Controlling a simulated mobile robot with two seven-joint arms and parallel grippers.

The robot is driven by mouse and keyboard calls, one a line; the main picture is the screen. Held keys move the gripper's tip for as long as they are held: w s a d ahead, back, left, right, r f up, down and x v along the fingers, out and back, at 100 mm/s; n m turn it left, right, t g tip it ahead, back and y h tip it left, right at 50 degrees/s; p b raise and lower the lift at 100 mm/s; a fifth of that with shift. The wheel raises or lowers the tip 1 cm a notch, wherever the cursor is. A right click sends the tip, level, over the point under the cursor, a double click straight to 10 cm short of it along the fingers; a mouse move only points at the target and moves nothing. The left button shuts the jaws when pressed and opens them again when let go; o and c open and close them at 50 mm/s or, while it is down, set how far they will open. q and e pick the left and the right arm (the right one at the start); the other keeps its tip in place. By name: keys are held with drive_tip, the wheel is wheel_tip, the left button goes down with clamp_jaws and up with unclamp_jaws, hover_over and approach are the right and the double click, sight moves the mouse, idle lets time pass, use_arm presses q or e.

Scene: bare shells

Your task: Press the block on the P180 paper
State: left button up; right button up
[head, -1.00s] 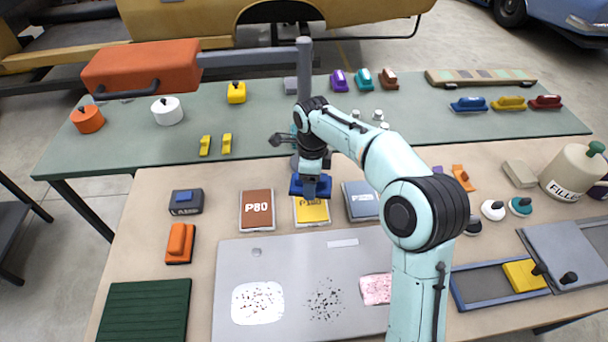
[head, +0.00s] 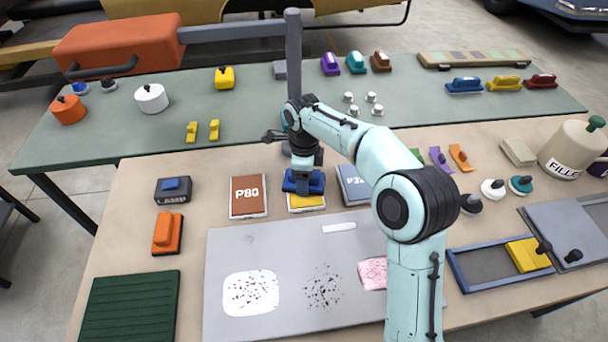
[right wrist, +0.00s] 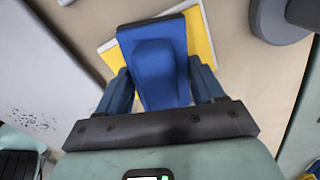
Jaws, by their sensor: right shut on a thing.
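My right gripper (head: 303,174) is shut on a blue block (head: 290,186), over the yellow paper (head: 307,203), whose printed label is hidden. The yellow paper lies between the brown P80 paper (head: 248,196) and a grey-blue paper (head: 351,184), partly hidden by my arm. In the right wrist view the block (right wrist: 155,72) sits between both fingers, with yellow paper (right wrist: 203,38) showing on both sides of it. The block is slightly turned relative to the paper. I cannot tell whether the two touch. My left gripper is not in view.
A grey panel (head: 280,244) with speckled patches lies in front of the papers. An orange block (head: 167,232) and a dark box (head: 172,190) are to the left. A grey post (head: 293,60) rises behind my gripper. Knobs and a yellow block (head: 528,254) are to the right.

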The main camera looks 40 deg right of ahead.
use_arm(q)
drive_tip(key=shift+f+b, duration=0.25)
drive_tip(key=shift+b, duration=0.05)
use_arm(e)
drive_tip(key=shift+f, duration=0.5)
idle(0.6)
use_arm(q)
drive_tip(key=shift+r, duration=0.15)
use_arm(e)
drive_tip(key=shift+f, duration=0.1)
idle(1.0)
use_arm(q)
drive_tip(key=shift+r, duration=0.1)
use_arm(e)
drive_tip(key=shift+r+p, duration=3.05)
drive_tip(key=shift+r, duration=0.55)
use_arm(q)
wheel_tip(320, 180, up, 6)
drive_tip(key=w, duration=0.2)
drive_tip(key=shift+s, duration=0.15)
use_arm(e)
drive_tip(key=shift+f, duration=0.1)
